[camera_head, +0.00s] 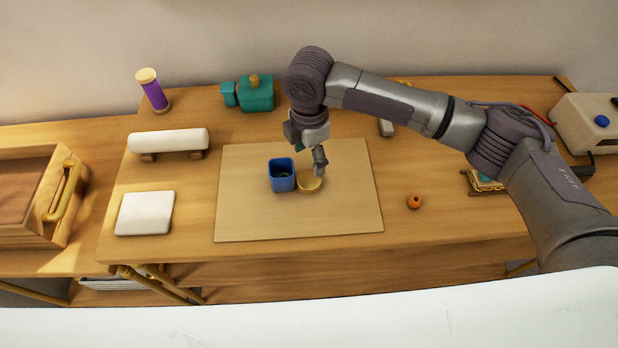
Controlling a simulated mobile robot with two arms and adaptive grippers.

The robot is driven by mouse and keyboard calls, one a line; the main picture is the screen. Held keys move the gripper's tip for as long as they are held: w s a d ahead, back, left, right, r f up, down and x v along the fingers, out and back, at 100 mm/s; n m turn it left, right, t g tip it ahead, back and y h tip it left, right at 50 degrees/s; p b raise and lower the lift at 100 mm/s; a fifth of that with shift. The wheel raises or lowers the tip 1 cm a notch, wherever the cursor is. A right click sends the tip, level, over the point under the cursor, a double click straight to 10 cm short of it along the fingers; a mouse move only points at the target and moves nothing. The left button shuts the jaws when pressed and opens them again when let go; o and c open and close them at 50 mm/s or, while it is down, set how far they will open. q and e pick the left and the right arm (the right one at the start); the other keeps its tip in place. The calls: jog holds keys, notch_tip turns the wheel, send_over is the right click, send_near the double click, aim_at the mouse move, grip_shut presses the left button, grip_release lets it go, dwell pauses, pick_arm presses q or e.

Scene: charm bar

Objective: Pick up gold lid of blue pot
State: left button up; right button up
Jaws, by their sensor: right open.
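A small square blue pot (282,181) stands near the middle of the tan mat (340,222), and its top looks open. The round gold lid (309,185) is just to the right of the pot, close against it in this view. My right gripper (315,171) points down over the lid from behind. It is open, and its fingers look very near the lid. I cannot tell whether they touch it. Part of the gripper is hidden by its own wrist. My left gripper is not in view.
An orange bead (414,202) lies right of the mat. A white tile (145,213) and a white roll (168,140) are on the left. A purple spool (153,91) and a teal device (250,94) stand behind. The mat's front is clear.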

aim_at(309, 179)
notch_tip(309, 179, down, 3)
jog(key=shift+f, duration=0.2)
jog(key=shift+f+p, duration=0.55)
notch_tip(309, 179, down, 4)
jog(key=shift+a+f+p, duration=0.1)
jog(key=shift+f+p, duration=0.05)
jog(key=shift+p, duration=0.4)
jog(key=c, duration=0.5)
